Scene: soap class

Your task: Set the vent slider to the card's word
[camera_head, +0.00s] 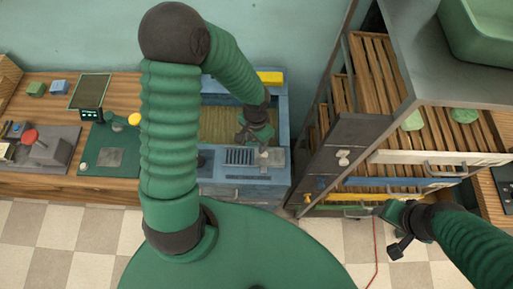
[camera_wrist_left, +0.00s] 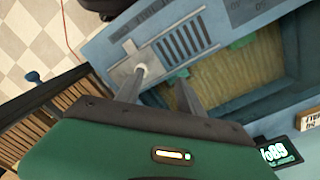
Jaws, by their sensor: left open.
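The vent (camera_head: 240,156) is a grey slotted plate on the front rim of a blue box; it also shows in the left wrist view (camera_wrist_left: 172,45). A pale round knob (camera_wrist_left: 149,68) stands at the plate's end, at the tip of one finger. My left gripper (camera_wrist_left: 158,85) is open, with its fingers apart beside the knob; I cannot tell whether they touch it. In the head view my left gripper (camera_head: 255,142) is over the plate's right part. A pale card (camera_wrist_left: 311,124) is cut off at the wrist view's edge, its word unreadable. My right gripper (camera_head: 395,243) hangs near the drawers.
The blue box (camera_head: 283,120) has an open interior with a tan floor. A lit display (camera_wrist_left: 276,152) stands near the card. A wooden rack with drawers (camera_head: 430,157) is at the right. A bench with a green mat (camera_head: 105,165) and a red-knobbed device (camera_head: 30,138) is left.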

